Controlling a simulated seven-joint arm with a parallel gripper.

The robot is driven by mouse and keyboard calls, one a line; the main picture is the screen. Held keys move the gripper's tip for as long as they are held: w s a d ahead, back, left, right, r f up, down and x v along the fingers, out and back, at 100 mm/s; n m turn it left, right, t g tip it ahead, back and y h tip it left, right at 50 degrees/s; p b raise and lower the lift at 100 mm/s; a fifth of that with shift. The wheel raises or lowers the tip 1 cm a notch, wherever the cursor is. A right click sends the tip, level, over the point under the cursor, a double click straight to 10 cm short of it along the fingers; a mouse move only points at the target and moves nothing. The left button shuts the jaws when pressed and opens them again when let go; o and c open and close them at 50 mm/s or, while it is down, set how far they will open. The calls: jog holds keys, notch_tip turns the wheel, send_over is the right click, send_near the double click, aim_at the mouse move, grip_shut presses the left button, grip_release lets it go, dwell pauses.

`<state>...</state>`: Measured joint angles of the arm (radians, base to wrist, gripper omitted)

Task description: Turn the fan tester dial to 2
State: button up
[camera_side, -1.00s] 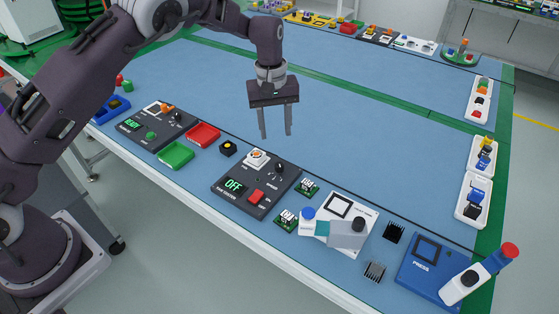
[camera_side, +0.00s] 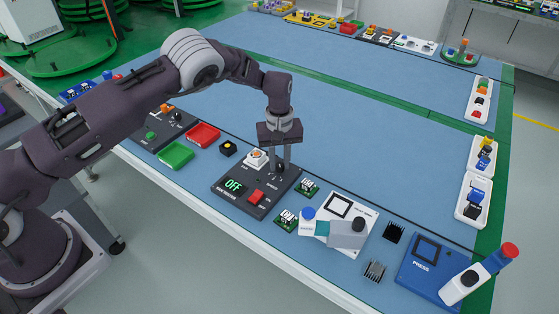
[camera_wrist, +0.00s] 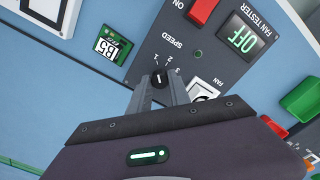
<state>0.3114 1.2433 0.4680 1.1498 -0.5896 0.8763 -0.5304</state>
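The fan tester (camera_side: 229,202) is a dark grey box on the blue table, with a green display reading OFF (camera_wrist: 242,38). Its black speed dial (camera_wrist: 158,78) has marks 1, 2 and 3 around it in the wrist view. A white line on the dial points roughly up in that view, near the 1; I cannot tell its exact setting. My gripper (camera_side: 281,166) points down over the dial. Its fingers (camera_wrist: 160,86) stand on either side of the dial and look closed against it. In the side view they partly hide the dial.
Red (camera_side: 203,134) and green (camera_side: 176,155) trays lie to the left.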

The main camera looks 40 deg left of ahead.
grip_shut()
jog(key=shift+m, duration=0.3)
jog(key=m, duration=0.3)
jog(key=shift+m, duration=2.5)
jog(key=o, duration=0.6)
grip_release()
